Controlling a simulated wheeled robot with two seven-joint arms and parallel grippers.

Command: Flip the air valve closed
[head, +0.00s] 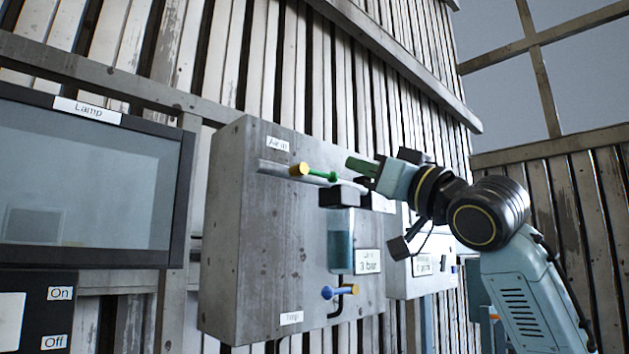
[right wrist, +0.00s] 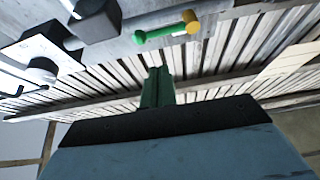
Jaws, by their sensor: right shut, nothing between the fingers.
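The air valve (head: 316,173) has a green lever with a yellow knob at its left end. It sits by a pipe under the "Air in" label on the grey box, and the lever looks roughly in line with the pipe. My right gripper (head: 351,163) is just right of the valve and slightly higher in the head view. Its green fingers are shut and empty. In the right wrist view the valve (right wrist: 165,31) is at the top, with a visible gap to the fingertips (right wrist: 159,72). My left gripper is out of view.
Below the valve hang a black-topped filter bowl (head: 341,240) and a blue-handled valve (head: 340,292) on the grey box (head: 260,240). A lamp panel (head: 80,180) is at the left. A second box (head: 410,275) stands behind, below my right arm.

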